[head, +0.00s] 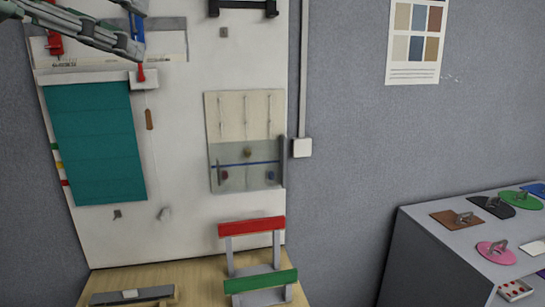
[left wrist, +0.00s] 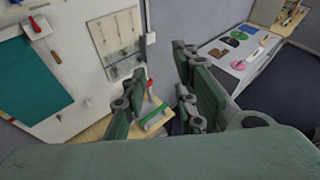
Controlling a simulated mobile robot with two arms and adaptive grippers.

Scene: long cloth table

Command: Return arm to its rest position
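My left gripper (head: 138,28) comes in at the upper left of the head view, in front of the white wall board (head: 180,105). Its grey-green fingers are spread. In the left wrist view the gripper (left wrist: 159,75) shows a wide gap between its two fingers, with nothing held there. The wall board (left wrist: 75,75) lies beyond it to the left. My right gripper is in neither view.
A teal panel (head: 97,143) and a pale panel (head: 245,115) are on the board. Below, a wooden table (head: 190,276) bears a red-topped stand (head: 252,227) and a green-topped one (head: 261,281). A grey shelf (head: 430,250) with several coloured pieces stands right.

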